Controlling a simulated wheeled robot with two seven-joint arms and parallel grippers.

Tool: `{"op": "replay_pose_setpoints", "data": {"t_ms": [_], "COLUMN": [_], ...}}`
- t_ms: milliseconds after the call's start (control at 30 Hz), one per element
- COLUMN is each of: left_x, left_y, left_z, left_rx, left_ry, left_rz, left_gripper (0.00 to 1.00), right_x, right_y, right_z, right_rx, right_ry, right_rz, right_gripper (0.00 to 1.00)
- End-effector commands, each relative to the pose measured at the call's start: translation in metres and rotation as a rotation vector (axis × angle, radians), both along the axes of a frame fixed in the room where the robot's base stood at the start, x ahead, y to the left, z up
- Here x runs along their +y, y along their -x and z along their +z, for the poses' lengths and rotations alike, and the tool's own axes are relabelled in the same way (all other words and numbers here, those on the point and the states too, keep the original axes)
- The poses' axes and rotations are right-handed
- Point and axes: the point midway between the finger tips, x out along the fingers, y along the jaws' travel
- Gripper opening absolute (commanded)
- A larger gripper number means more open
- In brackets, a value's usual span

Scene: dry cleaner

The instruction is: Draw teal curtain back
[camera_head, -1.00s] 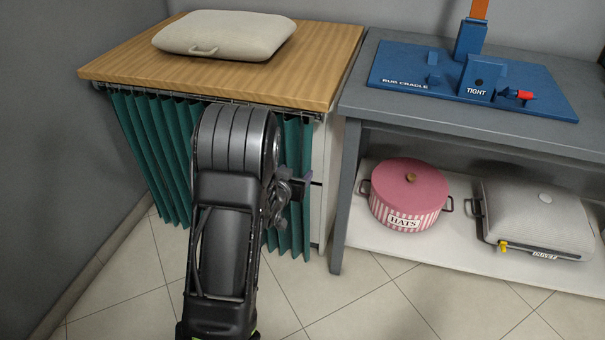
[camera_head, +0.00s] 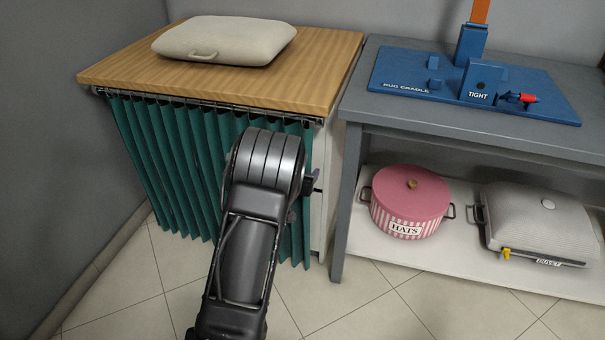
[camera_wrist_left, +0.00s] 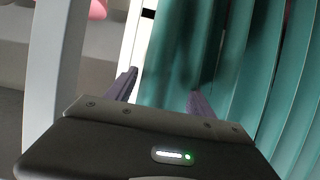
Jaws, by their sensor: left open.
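The teal curtain (camera_head: 165,165) hangs in folds from a thin rail (camera_head: 200,100) under the wooden counter's front edge. It is spread across the front, its middle partly hidden by my left arm. My left gripper (camera_wrist_left: 163,95) is open at the curtain's right-hand edge. In the left wrist view the curtain (camera_wrist_left: 180,55) shows beyond and between the two purple fingers, one finger near its free edge and the other in front of the folds. I cannot tell whether they touch the cloth. In the head view my arm hides most of this gripper. My right gripper is not in view.
The wooden counter (camera_head: 110,72) carries a beige cushion-like case (camera_head: 225,38). A grey workbench (camera_head: 350,140) close on the right holds a blue rug cradle (camera_head: 400,70). Its lower shelf holds a pink hats pot (camera_head: 410,200) and a grey duvet case (camera_head: 540,222). Tiled floor in front is clear.

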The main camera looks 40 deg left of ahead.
Motion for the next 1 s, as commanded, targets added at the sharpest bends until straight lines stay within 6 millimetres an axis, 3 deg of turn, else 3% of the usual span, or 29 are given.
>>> {"op": "replay_pose_setpoints", "data": {"t_ms": [167, 900, 1000], "left_x": [-0.0001, -0.0003, -0.0003], "left_y": [0.0002, 0.0003, 0.0003], "left_z": [0.0003, 0.0003, 0.0003], "left_rx": [0.000, 0.000, 0.000], "left_ry": [0.000, 0.000, 0.000], "left_rz": [0.000, -0.001, -0.001], "left_gripper": [0.62, 0.01, 0.00], "right_x": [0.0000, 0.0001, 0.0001], "right_y": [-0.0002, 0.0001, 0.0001], "right_z": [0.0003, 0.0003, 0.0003], "right_rx": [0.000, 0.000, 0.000], "right_ry": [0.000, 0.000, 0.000], "right_rz": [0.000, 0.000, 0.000], "right_gripper": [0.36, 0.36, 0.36]}}
